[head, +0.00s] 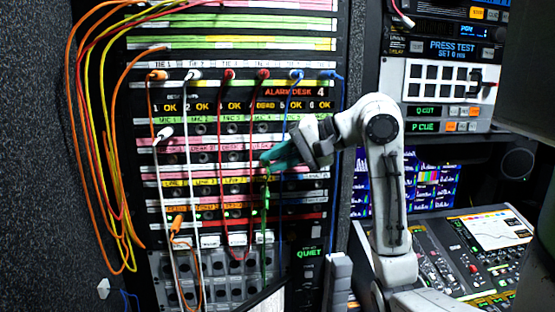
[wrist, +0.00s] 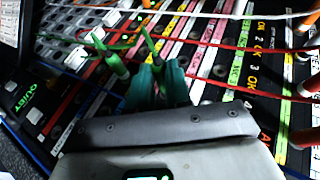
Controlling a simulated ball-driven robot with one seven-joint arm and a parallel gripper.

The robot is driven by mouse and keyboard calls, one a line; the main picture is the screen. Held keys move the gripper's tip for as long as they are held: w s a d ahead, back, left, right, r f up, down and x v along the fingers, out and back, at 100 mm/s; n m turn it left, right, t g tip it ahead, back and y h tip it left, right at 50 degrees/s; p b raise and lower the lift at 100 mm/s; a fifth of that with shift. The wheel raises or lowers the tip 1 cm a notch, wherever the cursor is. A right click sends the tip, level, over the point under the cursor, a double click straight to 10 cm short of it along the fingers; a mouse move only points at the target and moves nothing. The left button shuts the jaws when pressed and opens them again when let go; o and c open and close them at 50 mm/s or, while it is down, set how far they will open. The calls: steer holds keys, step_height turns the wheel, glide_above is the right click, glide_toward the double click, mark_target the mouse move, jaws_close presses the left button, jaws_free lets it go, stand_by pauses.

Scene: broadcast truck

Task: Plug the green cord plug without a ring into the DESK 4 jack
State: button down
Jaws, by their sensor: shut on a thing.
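My gripper (head: 268,159) has teal fingers and is at the front of the patch panel (head: 205,128). In the wrist view my gripper (wrist: 158,88) is shut on a green plug (wrist: 160,73), whose green cord (wrist: 150,42) runs up from between the fingers. A second green plug (wrist: 117,66) stands beside the fingers, apart from them. In the head view a green cord (head: 266,225) hangs below the gripper. I cannot tell a ring on either plug. A pink label strip (head: 205,147) is partly legible as DESK; the DESK 4 jack cannot be made out.
A display (head: 293,92) reads ALARM DESK 4, above several numbered status lights. White, red, blue and orange cords hang across the panel, including a red cord (head: 221,160) left of my gripper. A mixing console (head: 480,250) stands at right.

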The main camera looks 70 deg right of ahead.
steer(key=shift+w+d, duration=0.4)
steer(key=shift+d, duration=0.25)
steer(key=c, duration=1)
jaws_free()
steer(key=b+v, duration=0.1)
steer(key=v, duration=0.9)
steer(key=shift+s+r+b, duration=0.25)
steer(key=shift+s+b, duration=0.05)
steer(key=shift+b, duration=0.05)
steer(key=shift+s+d, duration=0.1)
steer(key=shift+s, duration=0.05)
